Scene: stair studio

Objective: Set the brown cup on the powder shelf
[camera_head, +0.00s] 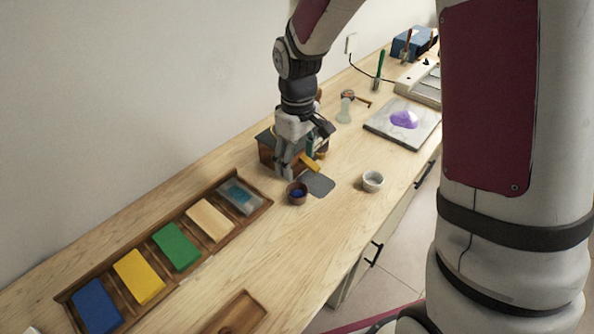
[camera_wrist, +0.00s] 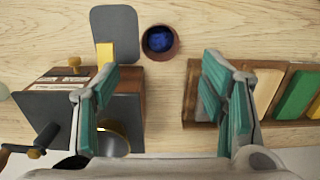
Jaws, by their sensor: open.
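The brown cup (camera_head: 297,195) stands upright on the wooden bench with blue contents. In the wrist view the cup (camera_wrist: 160,40) lies beyond the fingertips, roughly midway between them across the picture. My gripper (camera_head: 284,170) is open and empty, above the bench just behind the cup and apart from it. In the wrist view its green-padded fingers (camera_wrist: 160,80) are spread wide. A long wooden rack (camera_head: 267,204) with coloured slabs in compartments lies left of the cup; I cannot tell whether it is the powder shelf.
A wooden box device (camera_wrist: 135,100) with a dark crank (camera_wrist: 42,140) stands close beside my gripper. A grey plate (camera_head: 319,184) lies next to the cup. A small white bowl (camera_head: 372,182) stands to the right. A wooden tray (camera_head: 240,314) lies near the front edge.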

